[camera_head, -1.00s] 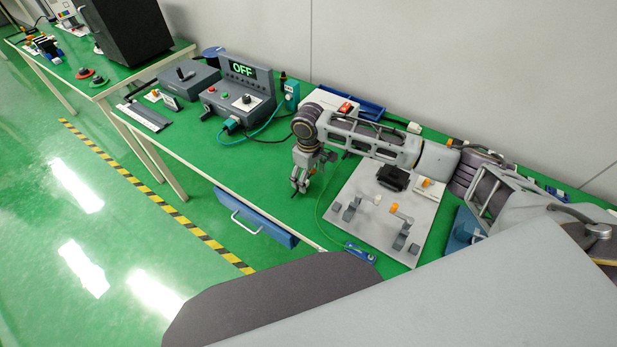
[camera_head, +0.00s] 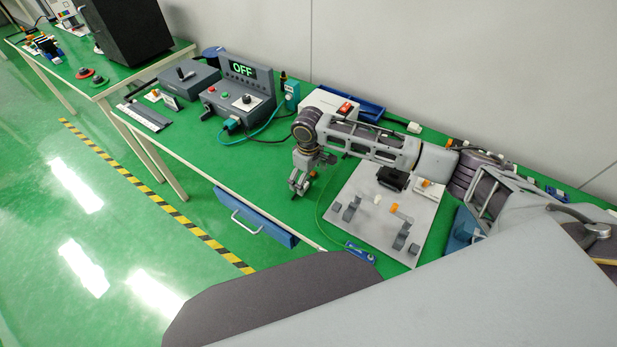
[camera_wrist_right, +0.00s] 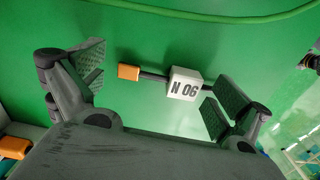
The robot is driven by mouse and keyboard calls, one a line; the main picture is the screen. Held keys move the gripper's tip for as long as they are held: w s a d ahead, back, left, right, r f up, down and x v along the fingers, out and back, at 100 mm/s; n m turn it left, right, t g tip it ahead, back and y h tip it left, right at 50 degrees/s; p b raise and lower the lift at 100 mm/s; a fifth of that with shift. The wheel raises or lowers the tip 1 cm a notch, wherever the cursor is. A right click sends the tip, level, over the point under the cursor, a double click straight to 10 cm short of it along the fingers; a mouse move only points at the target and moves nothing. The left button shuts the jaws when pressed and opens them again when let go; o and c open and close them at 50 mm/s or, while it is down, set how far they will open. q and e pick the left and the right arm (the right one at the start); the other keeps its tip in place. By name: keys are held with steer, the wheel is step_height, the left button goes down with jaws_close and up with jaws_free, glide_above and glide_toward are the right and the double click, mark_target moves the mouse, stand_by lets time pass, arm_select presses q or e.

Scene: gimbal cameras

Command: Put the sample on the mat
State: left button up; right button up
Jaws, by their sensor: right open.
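The sample, a white block marked N 06 (camera_wrist_right: 184,86) with a dark rod and an orange end, lies on the green tabletop in the right wrist view. My right gripper (camera_wrist_right: 157,88) is open, with its fingers spread on either side of the sample and no clear grip on it. In the head view my right gripper (camera_head: 299,187) points down near the front edge of the table and mostly hides the sample. I cannot tell for sure which surface is the mat. My left gripper is not in view.
A grey board with small fixtures (camera_head: 350,235) lies right of the gripper. A control box reading OFF (camera_head: 240,95) stands to the left, with a teal cable. A white box with a red switch (camera_head: 325,101) is behind the arm. Green tabletop (camera_head: 245,170) is free left of the gripper.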

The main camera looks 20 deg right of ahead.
mark_target(308, 180)
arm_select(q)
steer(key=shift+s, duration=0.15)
arm_select(e)
steer(key=shift+r, duration=0.6)
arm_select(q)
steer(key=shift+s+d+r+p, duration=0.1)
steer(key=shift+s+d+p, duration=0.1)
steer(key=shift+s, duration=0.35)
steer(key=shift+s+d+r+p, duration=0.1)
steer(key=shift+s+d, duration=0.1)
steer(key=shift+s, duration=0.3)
arm_select(e)
step_height(308, 180, up, 11)
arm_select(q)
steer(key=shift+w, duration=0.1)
